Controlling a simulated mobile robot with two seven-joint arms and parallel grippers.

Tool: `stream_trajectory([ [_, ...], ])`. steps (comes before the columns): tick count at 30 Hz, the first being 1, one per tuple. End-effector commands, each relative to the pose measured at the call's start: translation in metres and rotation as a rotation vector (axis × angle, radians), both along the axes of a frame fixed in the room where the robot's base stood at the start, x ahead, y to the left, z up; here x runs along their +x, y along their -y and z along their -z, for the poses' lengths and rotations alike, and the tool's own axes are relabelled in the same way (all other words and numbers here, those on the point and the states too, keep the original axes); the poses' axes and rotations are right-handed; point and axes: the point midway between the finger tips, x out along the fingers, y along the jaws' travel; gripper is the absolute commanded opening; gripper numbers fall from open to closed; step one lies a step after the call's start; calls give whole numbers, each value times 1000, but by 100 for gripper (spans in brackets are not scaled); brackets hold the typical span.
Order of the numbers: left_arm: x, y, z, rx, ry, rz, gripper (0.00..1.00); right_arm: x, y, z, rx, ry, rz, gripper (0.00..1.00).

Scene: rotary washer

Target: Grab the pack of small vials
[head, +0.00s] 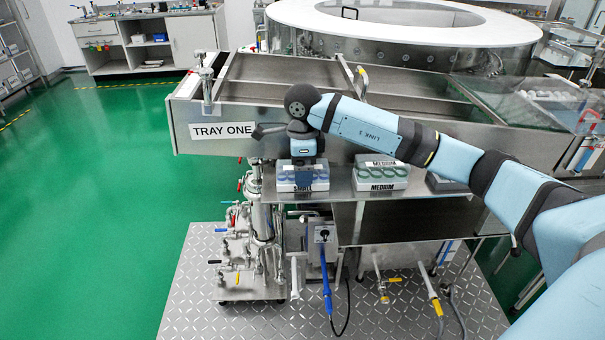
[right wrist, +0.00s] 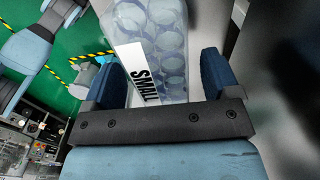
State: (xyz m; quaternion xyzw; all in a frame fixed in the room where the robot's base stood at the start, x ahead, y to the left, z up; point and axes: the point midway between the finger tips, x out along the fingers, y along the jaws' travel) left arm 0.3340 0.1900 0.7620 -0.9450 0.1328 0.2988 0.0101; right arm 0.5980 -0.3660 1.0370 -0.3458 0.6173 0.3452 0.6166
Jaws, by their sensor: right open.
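The pack of small vials (head: 302,181), a clear pack labelled SMALL with bluish round tops, sits at the left end of the steel shelf below the tray marked TRAY ONE. My right gripper (head: 303,166) is right above it in the head view, covering part of its top. In the right wrist view the pack (right wrist: 153,50) lies ahead of and partly between the two blue fingers of the open gripper (right wrist: 162,78). A gap shows on the finger side at right; I cannot tell whether the left finger touches. My left gripper is not in view.
A pack labelled MEDIUM (head: 380,174) stands to the right on the same shelf (head: 340,190), with another pack (head: 444,184) farther right, partly behind my arm. The TRAY ONE trough (head: 225,133) rises just behind. Pipes and valves stand below left.

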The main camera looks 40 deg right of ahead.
Motion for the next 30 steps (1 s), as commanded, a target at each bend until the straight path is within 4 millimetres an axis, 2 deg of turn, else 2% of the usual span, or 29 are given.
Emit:
stream_trajectory([
  [1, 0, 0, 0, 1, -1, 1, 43, 0, 0, 8, 1, -3, 1, 82],
  [5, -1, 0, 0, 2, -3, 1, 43, 0, 0, 18, 0, 0, 1, 82],
  [12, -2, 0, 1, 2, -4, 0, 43, 0, 0, 20, 1, 1, 0, 82],
  [14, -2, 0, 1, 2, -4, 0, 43, 0, 0, 20, 1, 1, 0, 71],
  [20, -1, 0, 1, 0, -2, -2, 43, 0, 0, 20, 1, 1, 0, 25],
  [30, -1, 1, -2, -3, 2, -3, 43, 1, 0, 17, 1, 2, 0, 25],
])
